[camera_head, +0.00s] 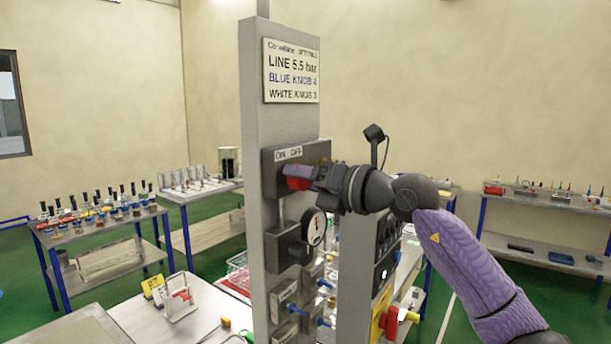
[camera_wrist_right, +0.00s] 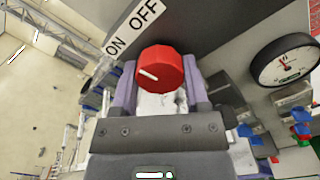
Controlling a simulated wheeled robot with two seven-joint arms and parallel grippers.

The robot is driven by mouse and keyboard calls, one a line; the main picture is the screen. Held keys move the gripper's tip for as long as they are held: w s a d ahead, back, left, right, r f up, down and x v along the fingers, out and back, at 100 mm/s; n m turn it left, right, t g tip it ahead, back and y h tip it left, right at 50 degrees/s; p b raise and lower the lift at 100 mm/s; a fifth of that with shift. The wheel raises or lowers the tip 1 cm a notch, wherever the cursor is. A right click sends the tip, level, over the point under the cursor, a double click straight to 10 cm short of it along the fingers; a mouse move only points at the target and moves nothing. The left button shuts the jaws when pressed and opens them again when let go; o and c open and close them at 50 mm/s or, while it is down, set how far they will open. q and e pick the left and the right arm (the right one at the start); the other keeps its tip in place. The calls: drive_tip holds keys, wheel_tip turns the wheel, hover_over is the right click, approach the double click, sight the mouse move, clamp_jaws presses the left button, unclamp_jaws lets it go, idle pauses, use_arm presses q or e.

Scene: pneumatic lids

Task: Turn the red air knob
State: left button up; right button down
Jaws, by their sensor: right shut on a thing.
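The red air knob (camera_wrist_right: 162,72) sits on a grey panel (camera_wrist_right: 218,50) below a white ON/OFF label (camera_wrist_right: 135,25). In the head view the red knob (camera_head: 298,183) shows partly at the tip of my right gripper (camera_head: 314,176), just below the ON/OFF label (camera_head: 288,154). My left gripper is not in view.
A pressure gauge (camera_head: 314,228) is mounted below the knob and also shows in the right wrist view (camera_wrist_right: 287,62).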

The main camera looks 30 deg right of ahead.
drive_tip(key=m+p, duration=0.1)
drive_tip(key=m, duration=0.4)
drive_tip(key=shift+r+m+p, duration=0.15)
drive_tip(key=shift+m+p, duration=0.15)
drive_tip(key=m+p, duration=0.2)
drive_tip(key=m, duration=0.2)
drive_tip(key=shift+m, duration=0.7)
drive_tip(key=shift+c, duration=0.4)
unclamp_jaws()
